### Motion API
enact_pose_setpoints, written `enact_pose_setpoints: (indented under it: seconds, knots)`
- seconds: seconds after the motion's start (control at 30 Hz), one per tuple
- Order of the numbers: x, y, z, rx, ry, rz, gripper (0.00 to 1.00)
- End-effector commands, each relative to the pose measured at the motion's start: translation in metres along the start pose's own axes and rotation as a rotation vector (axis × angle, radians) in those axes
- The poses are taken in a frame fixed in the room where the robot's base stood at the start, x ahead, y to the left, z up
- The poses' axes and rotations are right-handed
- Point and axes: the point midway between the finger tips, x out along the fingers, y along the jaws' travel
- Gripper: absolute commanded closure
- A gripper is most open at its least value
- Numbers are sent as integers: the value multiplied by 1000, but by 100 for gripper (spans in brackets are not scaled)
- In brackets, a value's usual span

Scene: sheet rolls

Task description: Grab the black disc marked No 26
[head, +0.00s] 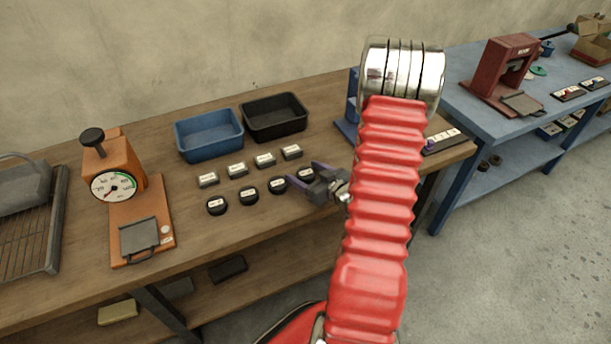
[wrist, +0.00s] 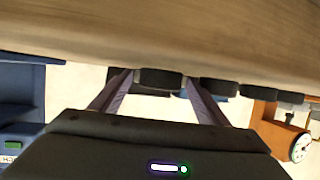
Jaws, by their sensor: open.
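Several black discs with white labels stand in a front row on the wooden bench (head: 75,240): the leftmost disc (head: 216,207), a second disc (head: 249,199), a third disc (head: 277,186) and the rightmost disc (head: 306,174). Their label numbers are too small to read, so I cannot tell which is No 26. My gripper (head: 302,173) is open, low over the bench at the rightmost disc. In the upside-down wrist view, a black disc (wrist: 158,79) shows edge-on between the tips of my open gripper (wrist: 158,84). I cannot tell whether the fingers touch it.
Several grey labelled blocks (head: 237,169) stand behind the discs. A blue tray (head: 210,152) and a black tray (head: 274,133) are at the back. An orange press with a dial (head: 115,165) stands left.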

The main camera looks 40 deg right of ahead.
Motion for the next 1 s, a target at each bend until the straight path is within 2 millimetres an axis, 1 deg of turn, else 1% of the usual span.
enact_pose_setpoints:
  seconds: [0.53,1.0]
  knots:
    - [0,0,0,1,-1,1,32]
    - [0,1,1,1,-1,1,65]
